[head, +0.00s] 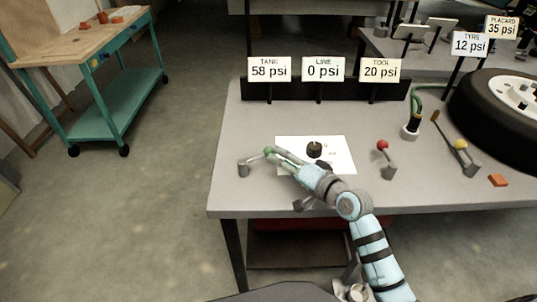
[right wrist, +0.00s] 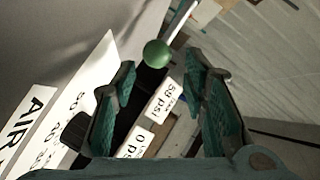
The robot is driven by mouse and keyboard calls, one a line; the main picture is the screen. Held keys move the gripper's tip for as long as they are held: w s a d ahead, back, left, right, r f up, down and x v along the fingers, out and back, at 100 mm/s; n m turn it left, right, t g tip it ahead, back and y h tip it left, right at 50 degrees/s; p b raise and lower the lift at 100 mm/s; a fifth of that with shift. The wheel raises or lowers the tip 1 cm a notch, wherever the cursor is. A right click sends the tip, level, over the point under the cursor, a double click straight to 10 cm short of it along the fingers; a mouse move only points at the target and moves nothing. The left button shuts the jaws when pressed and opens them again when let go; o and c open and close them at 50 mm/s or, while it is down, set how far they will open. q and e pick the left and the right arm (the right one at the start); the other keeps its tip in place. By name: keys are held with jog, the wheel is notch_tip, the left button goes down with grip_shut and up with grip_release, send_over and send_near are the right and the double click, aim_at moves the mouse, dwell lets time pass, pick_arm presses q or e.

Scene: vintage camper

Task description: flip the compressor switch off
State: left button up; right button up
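A lever with a green ball knob (head: 268,150) stands at the left of the grey bench, on a small grey base (head: 243,169). Which control is the compressor switch is not labelled legibly. My right gripper (head: 276,154) reaches in from the lower right, its fingertips close to the green knob. In the right wrist view the green ball (right wrist: 157,54) shows between and just beyond the tips of my open right gripper (right wrist: 160,75); neither finger visibly touches it. The lever's rod runs up from the ball. My left gripper is not in view.
A white sheet with a dark dial (head: 314,149) lies beside my right arm. Red-knobbed (head: 382,146) and yellow-knobbed (head: 461,146) levers stand to the right, near a tyre (head: 490,112). Gauge signs at the back include TANK 58 psi (head: 269,70).

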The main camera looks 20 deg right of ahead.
aim_at(269, 151)
jog(key=x, duration=0.2)
jog(key=b+x, duration=0.1)
jog(key=x, duration=0.3)
jog(key=shift+d+f, duration=0.1)
jog(key=shift+f, duration=0.2)
jog(key=shift+w+a+r, duration=0.1)
jog(key=shift+w+a, duration=0.15)
jog(key=shift+w, duration=0.15)
grip_shut()
